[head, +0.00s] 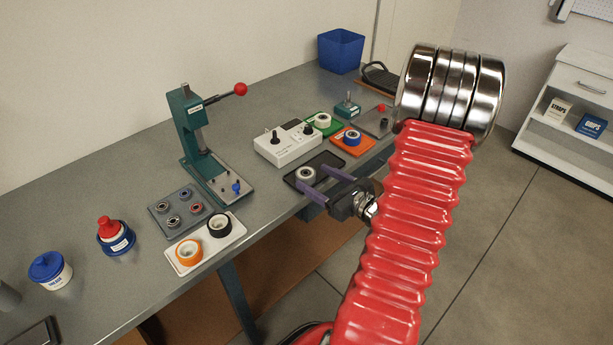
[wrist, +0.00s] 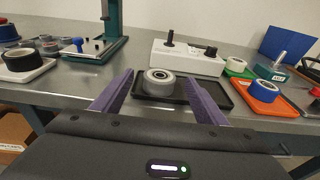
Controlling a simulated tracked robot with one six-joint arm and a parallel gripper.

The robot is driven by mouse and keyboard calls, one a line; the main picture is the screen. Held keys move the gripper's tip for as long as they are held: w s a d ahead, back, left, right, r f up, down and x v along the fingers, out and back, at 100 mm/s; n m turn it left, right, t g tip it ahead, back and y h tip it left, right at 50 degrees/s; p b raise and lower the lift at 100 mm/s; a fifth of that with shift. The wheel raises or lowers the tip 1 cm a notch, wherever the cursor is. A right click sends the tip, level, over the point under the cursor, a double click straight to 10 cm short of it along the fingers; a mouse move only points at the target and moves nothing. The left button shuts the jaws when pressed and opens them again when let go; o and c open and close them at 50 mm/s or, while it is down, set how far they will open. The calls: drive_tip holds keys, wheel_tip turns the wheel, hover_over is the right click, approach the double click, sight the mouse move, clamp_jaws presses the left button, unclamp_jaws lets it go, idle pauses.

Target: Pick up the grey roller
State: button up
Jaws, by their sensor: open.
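The grey roller (head: 305,174) sits on a black tray (head: 327,159) near the front edge of the bench. It also shows in the wrist view (wrist: 159,82), with a pale hub and a dark centre hole. My gripper (head: 318,180) is open, with its purple fingers reaching over the front of the black tray. In the wrist view the fingers (wrist: 158,91) lie to the left and right of the roller, with clear space on both sides. No contact with the roller shows.
A white control box (head: 291,144) stands behind the black tray. An orange tray with a blue roller (head: 352,138) and a green tray with a white roller (head: 323,120) are to the right. A green press (head: 200,140) and a white tray (head: 186,253) with orange and black rollers are left.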

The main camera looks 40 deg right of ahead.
sight(308, 175)
drive_tip(key=shift+w+a+f, duration=0.1)
drive_tip(key=shift+w+f, duration=0.1)
drive_tip(key=shift+w, duration=0.65)
drive_tip(key=shift+w+d+f, duration=0.1)
drive_tip(key=shift+w+f, duration=0.15)
drive_tip(key=shift+w, duration=0.55)
drive_tip(key=shift+w+a+f, duration=0.1)
drive_tip(key=shift+w+f, duration=0.1)
drive_tip(key=shift+w, duration=0.65)
drive_tip(key=shift+c, duration=0.6)
drive_tip(key=c, duration=1)
